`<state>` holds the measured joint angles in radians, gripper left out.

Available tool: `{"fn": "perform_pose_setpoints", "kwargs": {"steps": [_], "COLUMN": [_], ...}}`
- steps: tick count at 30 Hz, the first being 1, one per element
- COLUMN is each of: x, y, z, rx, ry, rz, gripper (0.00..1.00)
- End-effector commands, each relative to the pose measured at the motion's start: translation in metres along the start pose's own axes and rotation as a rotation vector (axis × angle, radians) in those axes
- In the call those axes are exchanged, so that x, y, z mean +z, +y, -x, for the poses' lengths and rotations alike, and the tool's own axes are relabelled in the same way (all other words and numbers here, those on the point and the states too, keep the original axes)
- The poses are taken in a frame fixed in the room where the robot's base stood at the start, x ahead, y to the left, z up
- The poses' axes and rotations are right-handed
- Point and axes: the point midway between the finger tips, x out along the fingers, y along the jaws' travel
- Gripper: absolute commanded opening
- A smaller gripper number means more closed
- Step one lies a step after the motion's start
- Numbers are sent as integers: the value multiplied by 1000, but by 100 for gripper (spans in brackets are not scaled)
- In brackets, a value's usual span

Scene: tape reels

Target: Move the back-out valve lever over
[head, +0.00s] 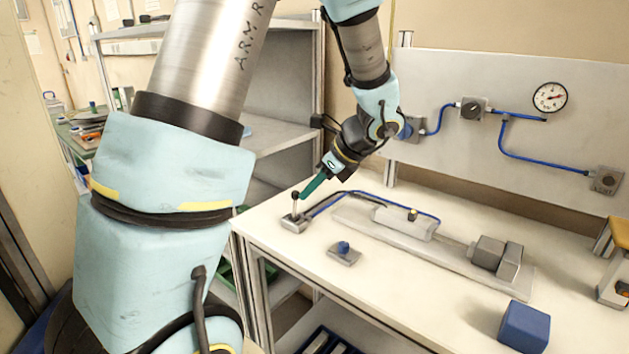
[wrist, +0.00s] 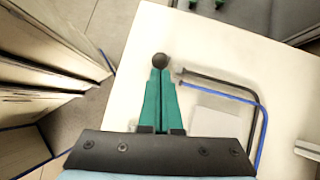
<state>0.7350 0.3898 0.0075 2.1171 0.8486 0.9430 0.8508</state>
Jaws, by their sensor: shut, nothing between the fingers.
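The valve lever (head: 296,207) is a thin upright stem with a black knob on a small grey base (head: 295,223) at the left corner of the white bench. My gripper (head: 303,196) has green fingers and comes down from the upper right, its tips right beside the knob. In the wrist view the black knob (wrist: 161,60) lies just beyond the fingertips (wrist: 160,71). The fingers are shut together with nothing between them. I cannot tell whether they touch the knob. The stem below the knob is hidden in the wrist view.
Black and blue hoses (head: 350,193) run from the valve base to a grey cylinder (head: 405,221) on a metal plate. A blue button on a small plate (head: 344,254) sits in front. A blue block (head: 524,326) lies at the right front. The bench's front centre is clear.

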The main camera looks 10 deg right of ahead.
Motion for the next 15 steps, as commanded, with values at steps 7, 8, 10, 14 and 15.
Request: {"fn": "perform_pose_setpoints", "kwargs": {"steps": [7, 8, 10, 14, 15], "x": [15, 15, 15, 16, 16], "y": [-3, -3, -3, -3, -3], "z": [-5, -5, -5, -4, -3], "rx": [14, 14, 14, 14, 14], "ry": [97, 96, 96, 95, 95], "rz": [-14, -14, -14, -13, -13], "gripper": [0, 0, 0, 0, 0]}}
